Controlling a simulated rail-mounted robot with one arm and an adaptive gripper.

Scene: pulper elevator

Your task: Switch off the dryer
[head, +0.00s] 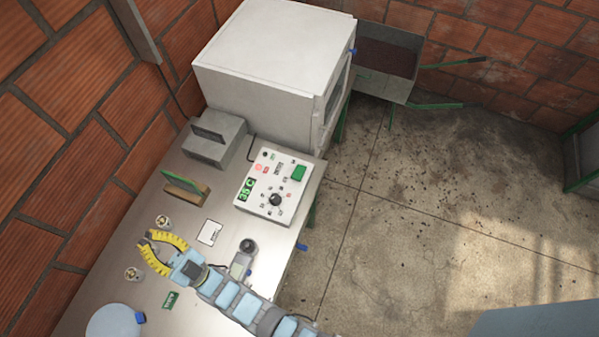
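A white control box (279,187) lies on the metal table in the head view. It has a green display (247,190) reading about 35 C, a black knob (275,199), a green switch (299,172) and small red lights (259,168). A large pale grey cabinet (275,65), which looks like the dryer, stands just behind it. My gripper (146,239) has yellow fingers, parted with a gap between them and nothing held. It is over the table, left of and nearer than the control box. The green switch's position is too small to tell.
The metal table (210,235) also bears a grey device (214,139), a green-and-wood block (186,188), a white card (209,232) and small round pieces (162,221). A brick wall (75,130) runs along the left. Open concrete floor (430,220) lies at right.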

